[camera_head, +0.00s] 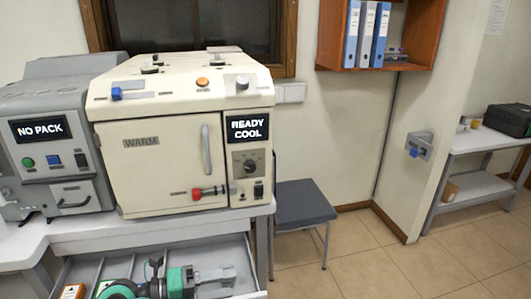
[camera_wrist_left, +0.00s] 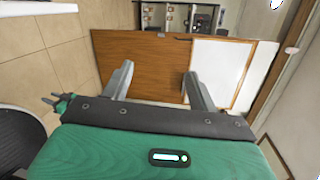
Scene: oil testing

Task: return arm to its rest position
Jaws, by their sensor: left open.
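My left gripper (camera_head: 231,278) is low in the head view, in front of the cream machine and over the open drawer (camera_head: 248,262). Its grey fingers point to the right and are apart. In the left wrist view, the two fingers of the left gripper (camera_wrist_left: 158,71) are spread wide with nothing between them. Beyond them are a brown wooden panel (camera_wrist_left: 140,62) and a white panel (camera_wrist_left: 222,70). My right gripper is not in view.
A cream machine (camera_head: 165,130) reading "READY COOL" has a shut door. A grey machine (camera_head: 85,165) reading "NO PACK" stands to its left. A dark stool (camera_head: 302,203) is to the right. The tiled floor (camera_head: 385,262) beyond is clear. A side table (camera_head: 480,186) stands far right.

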